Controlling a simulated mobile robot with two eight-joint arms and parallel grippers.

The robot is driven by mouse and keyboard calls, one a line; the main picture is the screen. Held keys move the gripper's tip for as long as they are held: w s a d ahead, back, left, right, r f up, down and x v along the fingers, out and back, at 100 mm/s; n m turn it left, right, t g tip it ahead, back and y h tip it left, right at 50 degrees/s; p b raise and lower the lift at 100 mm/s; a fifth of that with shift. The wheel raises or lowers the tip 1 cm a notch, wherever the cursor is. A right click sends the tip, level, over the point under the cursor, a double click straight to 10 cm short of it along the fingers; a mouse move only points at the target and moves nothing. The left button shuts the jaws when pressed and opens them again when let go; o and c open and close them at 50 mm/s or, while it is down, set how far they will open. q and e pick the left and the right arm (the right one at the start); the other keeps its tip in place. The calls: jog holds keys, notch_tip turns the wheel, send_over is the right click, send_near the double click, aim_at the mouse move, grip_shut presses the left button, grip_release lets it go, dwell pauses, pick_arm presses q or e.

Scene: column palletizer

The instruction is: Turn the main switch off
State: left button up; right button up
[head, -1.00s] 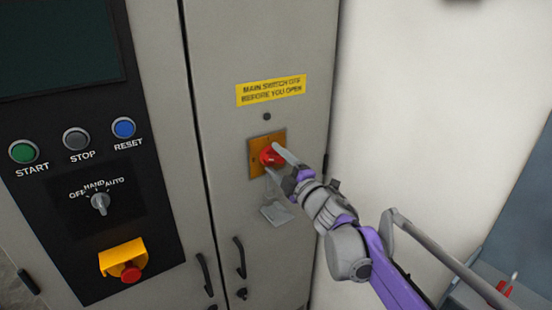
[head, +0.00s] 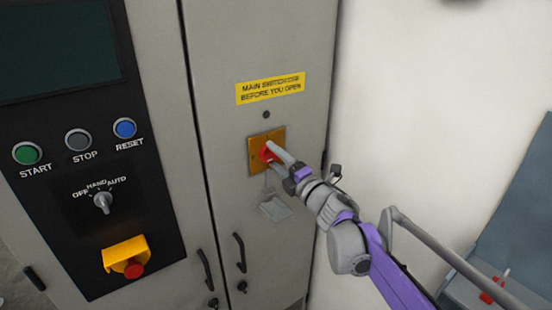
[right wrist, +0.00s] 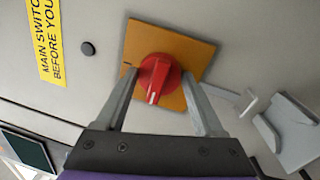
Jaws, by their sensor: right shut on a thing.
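The main switch is a red knob (head: 268,153) on an orange square plate (head: 256,141) on the grey cabinet door, under the yellow warning label (head: 270,91). In the right wrist view, the red knob (right wrist: 156,80) has a white mark at its lower part, and the orange plate (right wrist: 188,52) is behind it. My right gripper (right wrist: 159,76) has one finger on each side of the knob and is shut on it. In the head view, the right gripper (head: 273,156) partly covers the knob. My left gripper is not in view.
A grey tag-like piece (head: 275,208) hangs below the switch. The black control panel to the left has START, STOP and RESET buttons, a selector knob (head: 102,202) and a red emergency button (head: 133,270). Black door handles (head: 240,253) are lower down. A white wall stands right.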

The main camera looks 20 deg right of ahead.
jog(key=o, duration=1.4)
jog(key=shift+c, duration=0.2)
jog(key=b+v, duration=0.1)
jog(key=v, duration=0.9)
jog(key=shift+s+d, duration=0.15)
jog(key=shift+s, duration=0.25)
